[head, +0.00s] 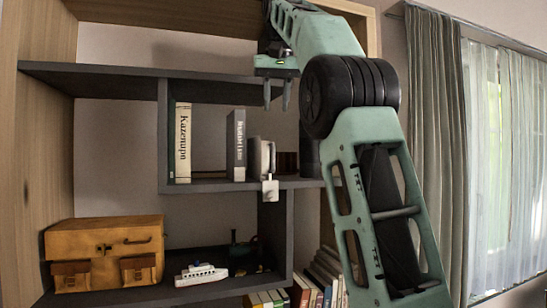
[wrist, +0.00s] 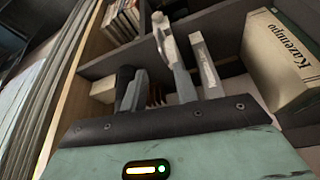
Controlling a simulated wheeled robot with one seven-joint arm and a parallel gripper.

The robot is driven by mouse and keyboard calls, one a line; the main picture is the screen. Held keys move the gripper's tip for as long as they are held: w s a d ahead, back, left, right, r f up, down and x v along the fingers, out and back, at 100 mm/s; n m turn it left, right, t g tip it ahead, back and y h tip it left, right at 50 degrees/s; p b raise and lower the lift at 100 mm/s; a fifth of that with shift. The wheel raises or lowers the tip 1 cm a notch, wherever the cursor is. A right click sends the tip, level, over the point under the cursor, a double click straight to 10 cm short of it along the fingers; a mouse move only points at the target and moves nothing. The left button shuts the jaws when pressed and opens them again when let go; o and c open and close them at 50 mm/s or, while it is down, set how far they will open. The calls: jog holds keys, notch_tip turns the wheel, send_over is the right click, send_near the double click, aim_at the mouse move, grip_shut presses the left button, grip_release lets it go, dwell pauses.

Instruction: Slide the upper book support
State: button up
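The likely upper book support is a pale upright piece (head: 262,158) with a square white knob (head: 270,189) at the shelf's front edge. It stands just right of a grey book (head: 237,146). In the wrist view the pale piece (wrist: 165,42) shows beyond the fingertips, its lower part hidden by a finger. My gripper (head: 276,104) points down above and in front of it, apart from it in the head view. Its two fingers are spread with nothing visibly held; they also show in the wrist view (wrist: 158,84).
A white book (head: 183,143) stands at the left of the same shelf (head: 212,187). The dark upper shelf board (head: 120,70) runs above. Below are an orange case (head: 104,252), a toy ship (head: 201,274) and several books (head: 320,275). A curtain (head: 437,120) hangs right.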

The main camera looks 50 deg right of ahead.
aim_at(274, 149)
jog(key=b+x, duration=0.2)
jog(key=x, duration=1.1)
jog(key=shift+w+d+f, duration=0.1)
jog(key=shift+w+f, duration=0.05)
jog(key=shift+f, duration=0.1)
grip_shut()
